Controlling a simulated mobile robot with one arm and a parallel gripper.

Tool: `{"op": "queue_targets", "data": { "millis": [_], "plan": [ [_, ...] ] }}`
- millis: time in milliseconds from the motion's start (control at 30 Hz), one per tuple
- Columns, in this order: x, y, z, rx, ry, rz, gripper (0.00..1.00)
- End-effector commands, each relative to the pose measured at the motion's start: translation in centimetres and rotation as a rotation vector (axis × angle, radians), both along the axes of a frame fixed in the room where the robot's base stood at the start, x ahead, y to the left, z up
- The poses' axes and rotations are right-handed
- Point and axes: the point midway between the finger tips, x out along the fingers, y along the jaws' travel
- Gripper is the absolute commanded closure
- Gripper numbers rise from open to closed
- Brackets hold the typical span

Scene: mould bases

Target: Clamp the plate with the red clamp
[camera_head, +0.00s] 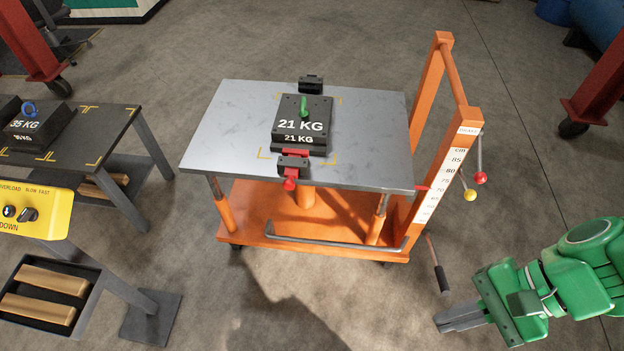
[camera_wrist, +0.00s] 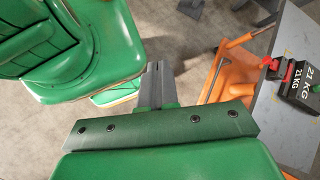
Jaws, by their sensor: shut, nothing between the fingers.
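The plate (camera_head: 300,117) is a dark block marked 21 KG with a green knob on top. It sits on the grey top of the orange lift table (camera_head: 225,120), inside yellow corner marks. The red clamp (camera_head: 291,178) is at the plate's front edge, with its red knob toward the front; I cannot tell whether it touches the plate. In the wrist view the plate (camera_wrist: 301,88) and the red clamp (camera_wrist: 272,64) show at the right. My gripper (camera_head: 440,322) is shut and empty, low and to the right of the table, well apart from the clamp. Its fingers (camera_wrist: 151,82) show in the wrist view.
A black clamp block (camera_head: 311,84) stands behind the plate. An orange upright (camera_head: 437,150) with a scale and levers with red and yellow knobs (camera_head: 481,178) rises at the table's right. A dark bench (camera_head: 90,140) with a 35 KG block and a yellow control box (camera_head: 35,208) are at left.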

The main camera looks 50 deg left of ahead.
Motion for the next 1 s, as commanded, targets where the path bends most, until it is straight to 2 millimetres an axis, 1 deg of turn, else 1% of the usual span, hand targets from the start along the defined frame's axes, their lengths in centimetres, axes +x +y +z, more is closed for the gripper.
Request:
{"op": "queue_targets", "data": {
  "millis": [33, 100, 533, 833, 1000],
  "plan": [
    [-0.2, 1.1, -0.2, 0.016, 0.046, -0.01, 1.0],
    [-0.4, 2.6, -0.2, 0.036, 0.103, -0.029, 1.0],
    [-1.2, 11.1, 0.0, 0.105, 0.475, -0.163, 1.0],
    [-1.1, 16.6, 0.1, 0.107, 0.743, -0.271, 1.0],
    [-0.6, 19.6, -0.2, 0.09, 0.896, -0.342, 1.0]
  ]
}}
